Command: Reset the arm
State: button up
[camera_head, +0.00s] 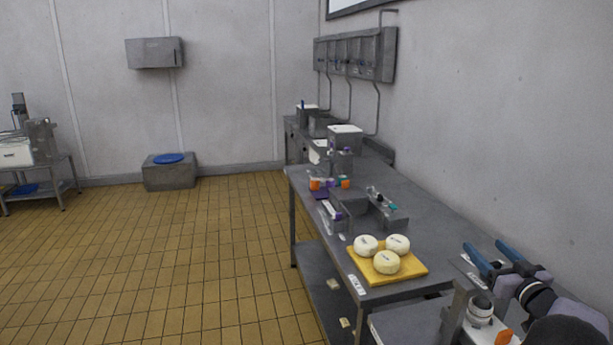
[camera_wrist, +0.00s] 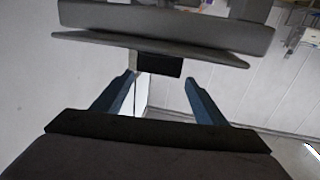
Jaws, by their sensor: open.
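My gripper (camera_head: 491,254) is at the right of the head view, raised over the near right end of the steel table (camera_head: 430,229). Its two blue fingers are apart and nothing is between them. In the wrist view my gripper (camera_wrist: 158,84) also shows open and empty, with a grey wall fixture or panel (camera_wrist: 165,32) beyond the fingertips. The yellow board (camera_head: 408,266) with three pale round cheeses (camera_head: 387,262) lies on the table, to the left of my gripper and apart from it.
Grey bins (camera_head: 349,201) and small coloured items (camera_head: 315,184) stand farther back on the table. A wall-mounted steel unit (camera_head: 357,54) hangs above the far end. The wall borders the table's right side. The tiled floor (camera_head: 180,260) at left is clear.

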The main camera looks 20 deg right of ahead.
jog(key=w+a+m+h, duration=0.1)
jog(key=w+a+r+m+g+h+p, duration=0.1)
jog(key=w+a, duration=0.1)
jog(key=w+a+r+g+h+p, duration=0.1)
jog(key=shift+w+a+r+m, duration=0.1)
jog(key=shift+w+a+m, duration=0.1)
jog(key=shift+w+m, duration=0.2)
jog(key=s+a+f+g+y, duration=0.1)
jog(key=s+a+f+g, duration=0.15)
jog(key=a+f, duration=0.4)
jog(key=s+a+f+g+y+b, duration=0.1)
jog(key=a+f+g, duration=0.2)
jog(key=a, duration=0.6)
jog(key=s+a+f+g, duration=0.25)
jog(key=a+f, duration=0.25)
jog(key=a, duration=0.3)
jog(key=s+a+f+n+g+y+b, duration=0.1)
jog(key=s+a+f+g, duration=0.3)
jog(key=s+a, duration=0.5)
jog(key=s+a+f+n+g+y+b, duration=0.2)
jog(key=s+a+f, duration=0.3)
jog(key=s+a, duration=0.5)
jog(key=s+n+g, duration=0.1)
jog(key=s, duration=0.3)
jog(key=shift+a+f+n+g+y, duration=0.25)
jog(key=shift+f+n+g+y, duration=0.1)
jog(key=shift+n+g+y, duration=0.05)
